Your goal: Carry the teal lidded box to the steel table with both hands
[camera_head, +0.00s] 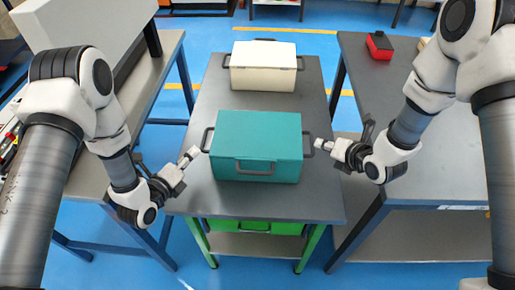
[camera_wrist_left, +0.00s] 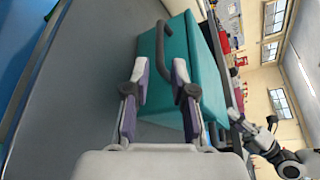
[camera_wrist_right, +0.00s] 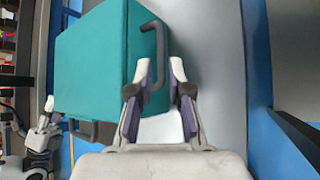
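The teal lidded box (camera_head: 256,146) sits lid on, on the dark grey top of the middle table (camera_head: 262,206), with dark handles on its sides and front. My left gripper (camera_head: 190,156) is at its left handle (camera_head: 206,140); in the left wrist view the handle (camera_wrist_left: 160,50) lies between or just ahead of the open fingers (camera_wrist_left: 161,68). My right gripper (camera_head: 325,146) is at the right handle; in the right wrist view that handle (camera_wrist_right: 160,45) reaches between the open fingers (camera_wrist_right: 160,68). Neither gripper is closed on a handle. I cannot tell which grey-topped table is the steel one.
A cream box (camera_head: 263,67) with dark handles stands behind the teal box. A grey-topped table (camera_head: 440,165) stands at right, with a red case (camera_head: 380,45) at its back. Another grey bench (camera_head: 88,175) is at left. Green bins (camera_head: 255,226) sit under the middle table.

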